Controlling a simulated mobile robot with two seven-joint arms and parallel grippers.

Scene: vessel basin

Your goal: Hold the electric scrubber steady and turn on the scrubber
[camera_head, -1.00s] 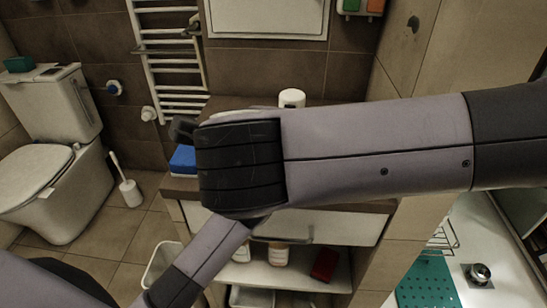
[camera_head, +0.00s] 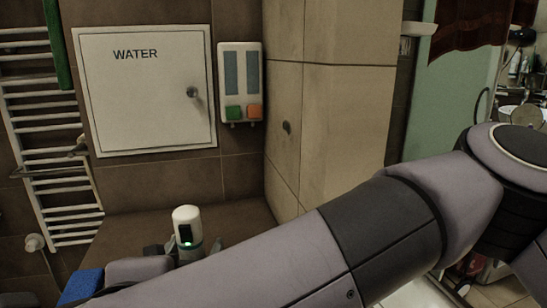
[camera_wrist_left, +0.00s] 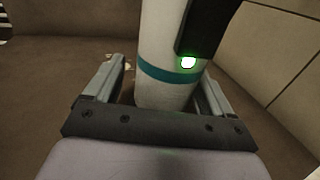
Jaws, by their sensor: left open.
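The electric scrubber (camera_head: 187,216) stands upright on the brown counter in the head view. It is white with a dark panel and a lit green light. In the left wrist view the scrubber (camera_wrist_left: 165,88) has a teal band, with the green light beside its black panel. My left gripper (camera_head: 186,248) is open, with one finger on each side of the scrubber's lower body. The left wrist view shows the gripper (camera_wrist_left: 163,78) with a gap at the left finger; contact at the right finger is unclear. My right gripper is not seen; a large arm of mine crosses the head view.
A blue object (camera_head: 80,286) lies at the lower left on the counter (camera_head: 125,229). Behind are a towel radiator (camera_head: 62,150), a white WATER panel (camera_head: 145,95) and a wall dispenser (camera_head: 239,82). A tiled wall (camera_head: 340,130) bounds the right side.

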